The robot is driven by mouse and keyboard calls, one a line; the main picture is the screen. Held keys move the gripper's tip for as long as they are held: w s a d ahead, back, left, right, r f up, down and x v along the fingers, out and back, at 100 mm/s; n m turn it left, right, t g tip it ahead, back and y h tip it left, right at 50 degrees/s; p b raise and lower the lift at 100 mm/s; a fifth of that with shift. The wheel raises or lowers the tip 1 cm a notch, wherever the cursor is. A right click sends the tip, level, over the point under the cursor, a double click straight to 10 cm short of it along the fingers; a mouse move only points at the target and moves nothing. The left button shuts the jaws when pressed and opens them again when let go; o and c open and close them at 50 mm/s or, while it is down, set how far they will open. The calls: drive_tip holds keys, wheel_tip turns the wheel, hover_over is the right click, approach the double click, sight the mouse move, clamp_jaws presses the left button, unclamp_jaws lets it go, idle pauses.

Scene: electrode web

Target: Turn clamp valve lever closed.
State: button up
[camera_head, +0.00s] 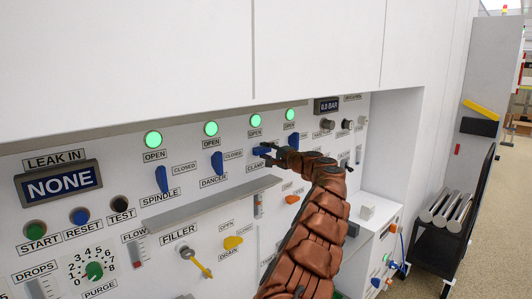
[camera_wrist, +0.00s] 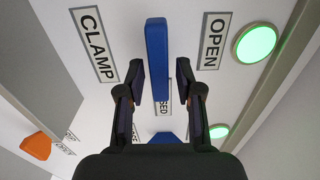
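The blue clamp valve lever (camera_head: 262,151) is on the white panel between its OPEN and CLAMP labels. In the wrist view the lever (camera_wrist: 157,55) points from the top towards the partly hidden CLOSED label (camera_wrist: 164,106). It lies crosswise, unlike the upright spindle lever (camera_head: 162,180) and dancer lever (camera_head: 217,162). My gripper (camera_wrist: 160,82) is open, with one finger on each side of the lever's near end and a small gap showing on both sides. In the head view my gripper (camera_head: 277,154) is at the lever and partly hides it.
The green lamp (camera_head: 256,121) above the clamp's OPEN label is lit, as are its neighbours. Another blue lever (camera_head: 293,140) is close on the right. A grey ledge (camera_head: 215,205) juts out below, with a yellow drain valve (camera_head: 232,242) under it. A dark cart (camera_head: 450,215) stands at right.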

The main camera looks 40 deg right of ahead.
drive_tip(key=shift+o, duration=0.3)
drive_tip(key=shift+s, duration=0.1)
drive_tip(key=shift+s+r, duration=0.1)
drive_tip(key=shift+s, duration=0.8)
drive_tip(key=s, duration=1)
drive_tip(key=shift+a, duration=0.2)
